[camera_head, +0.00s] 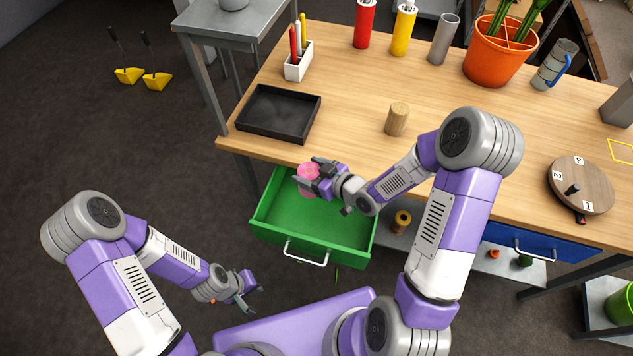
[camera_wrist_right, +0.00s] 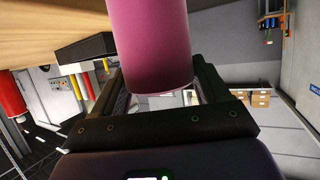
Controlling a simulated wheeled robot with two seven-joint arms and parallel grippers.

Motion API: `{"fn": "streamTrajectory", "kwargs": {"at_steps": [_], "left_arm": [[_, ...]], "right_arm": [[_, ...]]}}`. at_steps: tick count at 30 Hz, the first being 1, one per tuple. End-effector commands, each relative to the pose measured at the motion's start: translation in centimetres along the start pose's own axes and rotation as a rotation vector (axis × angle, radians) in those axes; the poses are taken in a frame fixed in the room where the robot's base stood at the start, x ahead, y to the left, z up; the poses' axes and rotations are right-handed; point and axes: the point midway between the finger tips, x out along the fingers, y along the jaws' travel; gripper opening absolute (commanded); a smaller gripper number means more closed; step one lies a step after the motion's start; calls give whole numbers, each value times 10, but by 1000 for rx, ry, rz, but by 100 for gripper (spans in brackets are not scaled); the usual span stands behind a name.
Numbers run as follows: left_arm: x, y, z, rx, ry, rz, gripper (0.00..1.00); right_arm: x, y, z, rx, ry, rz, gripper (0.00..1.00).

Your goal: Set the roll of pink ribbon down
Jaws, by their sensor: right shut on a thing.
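The roll of pink ribbon (camera_head: 309,178) is between the fingers of my right gripper (camera_head: 310,181), over the left part of the open green drawer (camera_head: 325,224). In the right wrist view the pink roll (camera_wrist_right: 152,45) fills the space between the dark fingers. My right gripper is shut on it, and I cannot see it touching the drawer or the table. My left gripper (camera_head: 246,291) hangs low at the left, in front of the drawer and apart from it, and it looks empty. The drawer floor that shows is bare.
A black tray (camera_head: 277,114) lies on the wooden table (camera_head: 350,75) near its left front edge. A wooden cylinder (camera_head: 397,119) stands right of it. A pen holder (camera_head: 298,65) and an orange pot (camera_head: 499,55) stand further back. A blue drawer (camera_head: 540,245) is at the right.

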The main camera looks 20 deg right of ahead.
Motion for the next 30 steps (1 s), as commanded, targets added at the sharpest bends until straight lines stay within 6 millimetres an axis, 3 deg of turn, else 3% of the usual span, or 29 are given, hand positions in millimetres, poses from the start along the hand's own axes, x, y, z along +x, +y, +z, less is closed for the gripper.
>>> {"fn": "streamTrajectory", "kwargs": {"at_steps": [5,15,23,30], "left_arm": [[7,-3,1,-1,-3,0,0],[31,-12,0,-1,-3,0,0],[36,-14,-1,-1,-2,0,0],[47,-18,-1,-1,-2,0,0]], "right_arm": [[9,0,23,5,-3,-1,43],[43,0,104,4,-2,-1,43],[53,0,128,0,0,0,43],[66,0,161,1,0,0,43]]}}
